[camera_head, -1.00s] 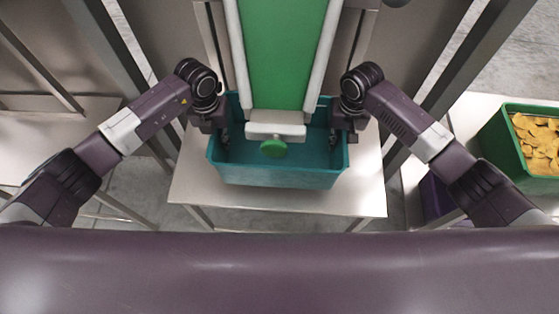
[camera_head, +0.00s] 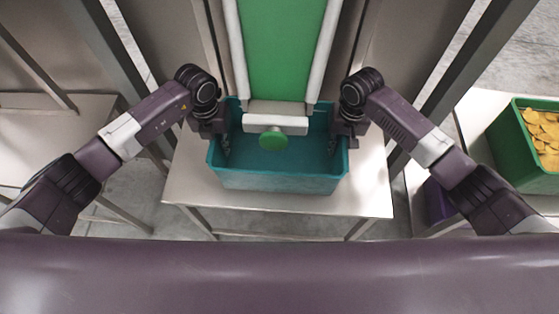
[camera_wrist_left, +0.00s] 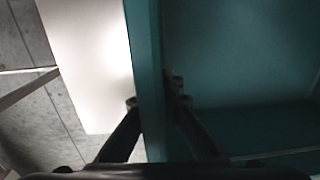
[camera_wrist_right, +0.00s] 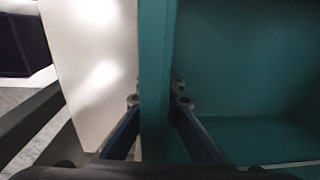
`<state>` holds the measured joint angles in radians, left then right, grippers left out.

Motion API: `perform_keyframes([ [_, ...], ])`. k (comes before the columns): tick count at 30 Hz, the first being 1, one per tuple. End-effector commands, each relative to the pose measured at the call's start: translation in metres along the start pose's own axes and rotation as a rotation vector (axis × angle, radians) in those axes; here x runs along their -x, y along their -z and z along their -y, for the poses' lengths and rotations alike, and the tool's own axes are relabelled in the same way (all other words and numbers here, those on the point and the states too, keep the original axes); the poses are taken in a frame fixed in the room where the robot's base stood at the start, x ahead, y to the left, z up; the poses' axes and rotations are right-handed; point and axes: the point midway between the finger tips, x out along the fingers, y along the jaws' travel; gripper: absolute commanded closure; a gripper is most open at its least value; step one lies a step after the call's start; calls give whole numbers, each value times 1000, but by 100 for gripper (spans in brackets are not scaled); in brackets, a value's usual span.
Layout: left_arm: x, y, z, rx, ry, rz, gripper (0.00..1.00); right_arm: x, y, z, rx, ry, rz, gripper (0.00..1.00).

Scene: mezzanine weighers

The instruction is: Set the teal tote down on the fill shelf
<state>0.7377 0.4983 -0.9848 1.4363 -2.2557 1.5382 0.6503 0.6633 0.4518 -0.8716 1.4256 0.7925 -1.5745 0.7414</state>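The teal tote (camera_head: 282,180) is upright and looks empty, at the middle of the head view below the green chute. It is over the pale metal fill shelf (camera_head: 188,182); I cannot tell whether its base touches the shelf. My left gripper (camera_head: 222,138) is at the tote's left wall; in the left wrist view its fingers (camera_wrist_left: 153,103) lie on either side of that wall. My right gripper (camera_head: 338,140) is at the right wall; in the right wrist view its fingers (camera_wrist_right: 158,102) also straddle the wall, pinching it.
The green chute (camera_head: 280,50), with a pale end piece and round green knob (camera_head: 272,138), hangs over the tote's back part. A green tote of yellow chips (camera_head: 508,150) stands on a table at the right. Metal posts (camera_head: 470,65) flank the shelf.

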Motion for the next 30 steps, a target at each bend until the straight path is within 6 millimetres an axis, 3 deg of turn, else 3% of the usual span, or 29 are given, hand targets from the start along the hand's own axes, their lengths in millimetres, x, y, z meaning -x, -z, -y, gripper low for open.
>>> perform_keyframes([
  [4, 1, 0, 0, 0, 0, -1, 78, 1, 0, 0, 0, 0, 1, 78],
  [14, 6, 0, 1, -1, 3, 1, 78, 1, 0, 1, 1, 3, 1, 78],
  [17, 18, -1, 1, 0, 3, 3, 78, 1, 0, 1, 1, 3, 1, 78],
  [30, 104, -1, 0, 0, 2, 2, 78, 1, 0, 2, 1, 3, 1, 78],
])
